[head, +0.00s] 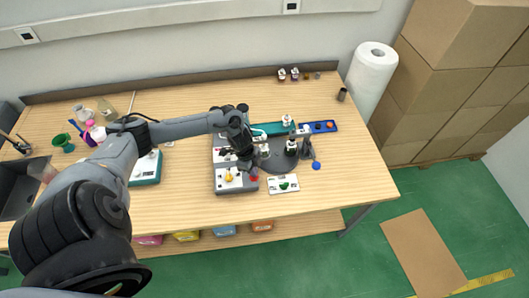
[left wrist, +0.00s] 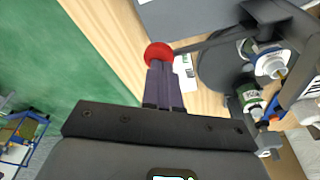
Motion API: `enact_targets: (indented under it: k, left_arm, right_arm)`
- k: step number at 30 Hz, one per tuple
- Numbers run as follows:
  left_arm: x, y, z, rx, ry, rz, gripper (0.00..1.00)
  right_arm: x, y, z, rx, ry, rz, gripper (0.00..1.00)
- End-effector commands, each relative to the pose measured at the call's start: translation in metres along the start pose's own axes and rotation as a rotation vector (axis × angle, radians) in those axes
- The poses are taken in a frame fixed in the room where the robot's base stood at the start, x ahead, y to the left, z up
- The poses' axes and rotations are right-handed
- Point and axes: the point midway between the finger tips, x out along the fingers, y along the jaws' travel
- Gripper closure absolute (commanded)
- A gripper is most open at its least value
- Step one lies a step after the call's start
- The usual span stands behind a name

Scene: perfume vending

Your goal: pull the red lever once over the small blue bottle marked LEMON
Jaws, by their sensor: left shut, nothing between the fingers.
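My left gripper (head: 250,168) is shut and empty, over the front of the grey machine. The red lever's round knob (head: 254,178) is just in front of it. In the left wrist view, the fingertips (left wrist: 162,66) sit right at the red knob (left wrist: 158,54); I cannot tell whether they touch it. The lever's dark rod runs right from the knob. A small bottle with a blue band (left wrist: 268,62) and a white top stands on the dark round plate (left wrist: 218,72). I cannot read its label, so I cannot tell whether it is LEMON. My right gripper is not in view.
A green-marked bottle (left wrist: 250,97) stands near the blue-banded one. The grey machine (head: 232,184) is beside a white card (head: 283,184) with green marks.

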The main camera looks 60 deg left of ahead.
Motion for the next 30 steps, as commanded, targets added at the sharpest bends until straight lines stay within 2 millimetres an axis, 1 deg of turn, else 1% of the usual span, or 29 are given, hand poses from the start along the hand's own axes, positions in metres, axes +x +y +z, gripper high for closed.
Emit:
enact_targets:
  k: [1, 19, 30]
  left_arm:
    - [0.004, 0.000, 0.001, 0.000, 0.000, 0.000, 1.00]
    - [0.027, 0.000, 0.006, -0.001, -0.001, 0.000, 1.00]
    - [0.024, 0.000, 0.005, 0.000, 0.000, 0.000, 1.00]
  right_arm:
    - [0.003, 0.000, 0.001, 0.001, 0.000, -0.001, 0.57]
    - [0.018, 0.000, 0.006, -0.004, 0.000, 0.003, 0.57]
    - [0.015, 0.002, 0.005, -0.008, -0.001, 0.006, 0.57]
